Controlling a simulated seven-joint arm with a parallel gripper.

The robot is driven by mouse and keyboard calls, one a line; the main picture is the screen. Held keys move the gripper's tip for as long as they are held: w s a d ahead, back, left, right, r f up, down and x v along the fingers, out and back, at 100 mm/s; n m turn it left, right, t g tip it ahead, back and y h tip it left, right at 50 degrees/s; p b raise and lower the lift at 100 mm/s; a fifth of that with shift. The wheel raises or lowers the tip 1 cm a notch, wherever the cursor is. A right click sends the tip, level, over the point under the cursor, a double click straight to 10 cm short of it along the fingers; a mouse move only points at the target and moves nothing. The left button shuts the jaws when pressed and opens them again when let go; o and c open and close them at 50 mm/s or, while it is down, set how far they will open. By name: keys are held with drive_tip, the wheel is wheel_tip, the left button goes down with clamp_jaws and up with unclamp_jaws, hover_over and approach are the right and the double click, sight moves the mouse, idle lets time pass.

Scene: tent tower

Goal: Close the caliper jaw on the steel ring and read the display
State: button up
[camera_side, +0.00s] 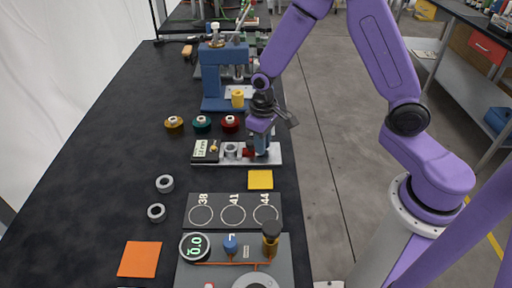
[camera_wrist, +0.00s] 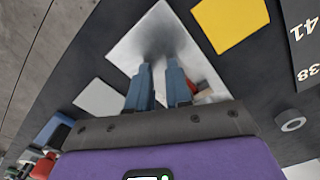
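The caliper's metal base (camera_side: 275,155) lies on the black bench in the side view. At its left end is a small unit with a pale green display (camera_side: 203,147); its digits are too small to read surely. The steel ring (camera_side: 231,150) stands on the base just right of the display unit. My gripper (camera_side: 262,152) points down over the base's right part, right of the ring and apart from it. In the wrist view my gripper's (camera_wrist: 159,66) two blue fingers stand apart over the shiny base (camera_wrist: 140,40). Any jaw between them cannot be made out.
A yellow pad (camera_side: 260,180) and a plate with circles marked 38, 41, 44 (camera_side: 233,200) lie in front. Two loose rings (camera_side: 165,184) lie at left. Several coloured spools (camera_side: 202,124) and a blue press (camera_side: 212,85) stand behind.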

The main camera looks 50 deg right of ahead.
drive_tip(key=shift+a+r, duration=0.15)
drive_tip(key=shift+a, duration=0.3)
drive_tip(key=shift+w+r, duration=0.1)
drive_tip(key=shift+r, duration=0.3)
drive_tip(key=shift+d+r, duration=0.2)
drive_tip(key=shift+r, duration=0.85)
drive_tip(key=shift+d+r, duration=0.1)
drive_tip(key=shift+r, duration=1.85)
drive_tip(key=shift+s, duration=0.25)
